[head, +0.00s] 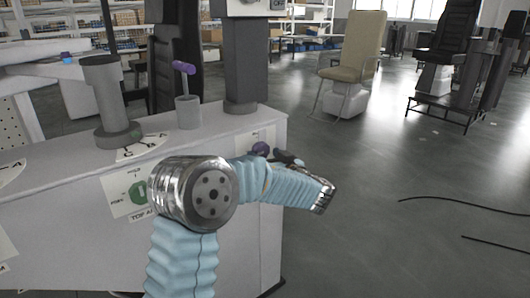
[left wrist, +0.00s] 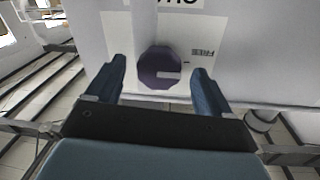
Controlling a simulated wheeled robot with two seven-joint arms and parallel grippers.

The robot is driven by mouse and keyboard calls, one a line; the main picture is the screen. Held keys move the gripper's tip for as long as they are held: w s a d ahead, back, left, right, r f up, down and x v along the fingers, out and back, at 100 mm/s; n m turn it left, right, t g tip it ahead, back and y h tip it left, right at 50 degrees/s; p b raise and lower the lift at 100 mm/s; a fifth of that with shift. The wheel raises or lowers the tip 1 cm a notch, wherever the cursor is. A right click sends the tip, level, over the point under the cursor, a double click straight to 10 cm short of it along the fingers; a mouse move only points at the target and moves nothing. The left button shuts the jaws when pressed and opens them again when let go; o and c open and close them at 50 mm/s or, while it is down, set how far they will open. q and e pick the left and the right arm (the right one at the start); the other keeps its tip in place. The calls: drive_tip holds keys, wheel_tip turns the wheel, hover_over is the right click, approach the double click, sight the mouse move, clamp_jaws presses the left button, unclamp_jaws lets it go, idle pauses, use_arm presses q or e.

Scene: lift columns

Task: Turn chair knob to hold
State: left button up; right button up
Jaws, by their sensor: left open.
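The dark purple knob (left wrist: 158,68) sits on a white label on the console's end face. A pale mark on the knob runs from its middle to the right in the left wrist view. A small printed word stands to its right, and a larger word at the top is cut off. The knob also shows in the head view (head: 260,149), beside my left gripper (head: 286,158). In the left wrist view, my left gripper (left wrist: 160,75) is open, with one finger on each side of the knob and visible gaps between. My right gripper is out of view.
The grey console (head: 70,165) carries a purple-topped lever (head: 185,68), a grey post (head: 108,100) and a green knob (head: 138,193). A beige chair (head: 352,55) stands behind at the right. Cables (head: 460,203) lie on otherwise open floor at the right.

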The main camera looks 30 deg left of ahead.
use_arm(q)
drive_tip(key=shift+w+a, duration=0.3)
drive_tip(key=shift+a, duration=0.25)
